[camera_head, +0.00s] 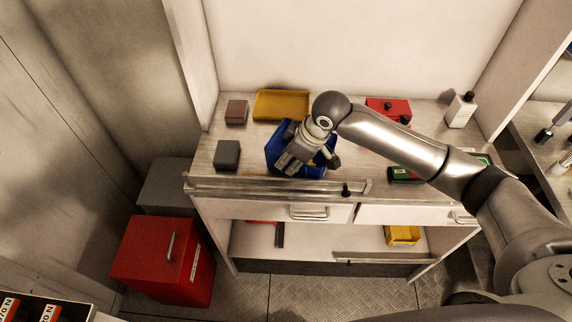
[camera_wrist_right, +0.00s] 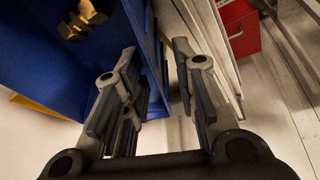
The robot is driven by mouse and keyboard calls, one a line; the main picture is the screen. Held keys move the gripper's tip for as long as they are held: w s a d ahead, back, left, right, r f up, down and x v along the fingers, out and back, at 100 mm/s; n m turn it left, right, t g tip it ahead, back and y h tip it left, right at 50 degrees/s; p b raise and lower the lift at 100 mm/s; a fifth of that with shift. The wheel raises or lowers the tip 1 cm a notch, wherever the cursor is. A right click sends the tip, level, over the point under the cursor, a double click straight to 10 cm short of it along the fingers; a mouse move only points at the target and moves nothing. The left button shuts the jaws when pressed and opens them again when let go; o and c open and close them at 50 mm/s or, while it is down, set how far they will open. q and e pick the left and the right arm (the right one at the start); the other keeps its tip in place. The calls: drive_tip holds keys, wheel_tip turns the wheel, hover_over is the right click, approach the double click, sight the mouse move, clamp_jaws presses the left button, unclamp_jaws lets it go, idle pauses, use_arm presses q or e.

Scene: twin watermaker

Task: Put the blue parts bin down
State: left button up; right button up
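The blue parts bin (camera_head: 276,152) is at the front of the worktop in the head view, partly hidden by my right gripper (camera_head: 289,166). In the right wrist view the bin (camera_wrist_right: 40,75) fills the upper left, with a brass-coloured fitting (camera_wrist_right: 82,20) inside. My right gripper (camera_wrist_right: 160,75) has its fingers apart, with a blue wall of the bin between them and gaps showing beside it. Whether the bin's base touches the worktop is hidden. My left gripper is in neither view.
A yellow tray (camera_head: 281,104), brown block (camera_head: 236,112) and grey block (camera_head: 227,155) stand left and behind. A red box (camera_head: 390,108) and white bottle (camera_head: 461,110) are at right. A rail (camera_head: 240,187) runs along the front edge. A red cabinet (camera_head: 160,262) stands below left.

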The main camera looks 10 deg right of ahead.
drive_tip(key=v, duration=0.8)
drive_tip(key=shift+b, duration=0.35)
